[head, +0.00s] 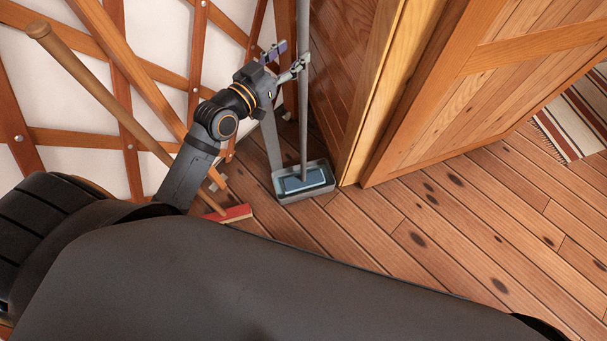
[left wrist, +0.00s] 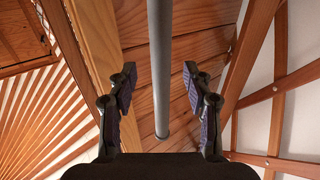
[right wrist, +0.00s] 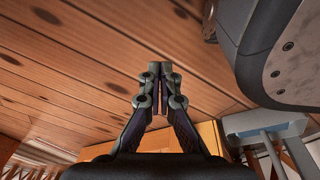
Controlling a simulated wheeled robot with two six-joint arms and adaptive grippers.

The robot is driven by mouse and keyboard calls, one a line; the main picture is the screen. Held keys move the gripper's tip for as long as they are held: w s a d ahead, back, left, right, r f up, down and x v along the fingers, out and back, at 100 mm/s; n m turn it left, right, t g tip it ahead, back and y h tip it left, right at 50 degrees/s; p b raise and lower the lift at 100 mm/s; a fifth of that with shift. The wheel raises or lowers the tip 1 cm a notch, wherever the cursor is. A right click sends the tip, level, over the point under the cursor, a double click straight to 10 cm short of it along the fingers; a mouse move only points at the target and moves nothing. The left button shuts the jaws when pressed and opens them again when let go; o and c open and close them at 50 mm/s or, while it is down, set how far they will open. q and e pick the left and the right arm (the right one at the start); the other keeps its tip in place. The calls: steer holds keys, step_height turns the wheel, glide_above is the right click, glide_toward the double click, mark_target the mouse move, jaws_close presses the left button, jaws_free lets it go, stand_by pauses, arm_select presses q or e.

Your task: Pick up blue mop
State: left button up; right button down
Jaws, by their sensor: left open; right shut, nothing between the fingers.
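The blue mop stands upright in the head view, its blue head (head: 303,180) in a grey tray (head: 293,200) on the floor by the wooden panelling. Its long grey handle (head: 303,115) rises past my left gripper (head: 287,58). The left gripper is open, its fingers close to the handle. In the left wrist view the handle (left wrist: 159,60) shows in the gap between the open left fingers (left wrist: 160,75), apparently touching neither; exact depth is hard to tell. My right gripper (right wrist: 160,70) is shut and empty above the plank floor, and is out of the head view.
A red-headed broom (head: 228,214) with a wooden handle (head: 110,95) leans on the lattice wall (head: 128,130), left of the mop. A wooden cabinet (head: 450,100) stands right of it. A striped rug (head: 575,120) lies far right. The plank floor (head: 430,225) is clear.

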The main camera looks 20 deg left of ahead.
mark_target(299, 46)
arm_select(q)
steer(key=x, duration=0.5)
steer(key=shift+w+b, duration=0.15)
steer(key=shift+b, duration=0.2)
steer(key=shift+r, duration=0.15)
jaws_close()
